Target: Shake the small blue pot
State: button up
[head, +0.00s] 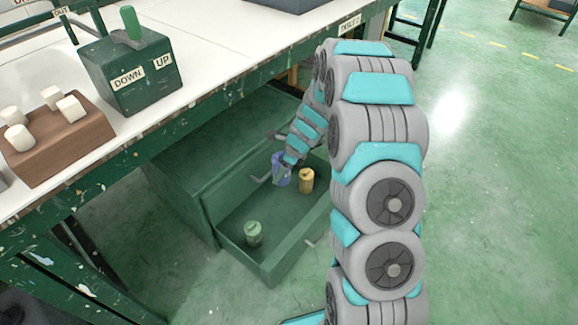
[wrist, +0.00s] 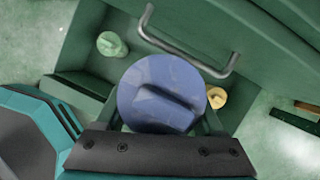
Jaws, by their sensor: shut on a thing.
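The small blue pot (head: 281,169) is at my gripper (head: 279,176), over the open green drawer in the head view. In the wrist view the blue pot (wrist: 160,92) fills the middle, seen from above, with its round lid and raised bar-shaped handle facing the camera. My gripper (wrist: 160,118) is shut on it, with a finger on each side; the pot hides most of the fingers. Whether the pot's base touches the drawer floor cannot be told.
The open drawer (head: 263,268) holds a green pot (head: 254,234) and a yellow pot (head: 306,180). A metal handle (wrist: 190,50) crosses near the blue pot. The white workbench (head: 215,60) stands above, carrying a green lever box (head: 130,75) and a brown block with white pegs (head: 60,145).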

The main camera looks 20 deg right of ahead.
jog(key=d, duration=0.7)
jog(key=shift+a, duration=3.6)
jog(key=d, duration=0.3)
jog(key=shift+w+d, duration=0.1)
jog(key=shift+d, duration=0.2)
dwell(0.9)
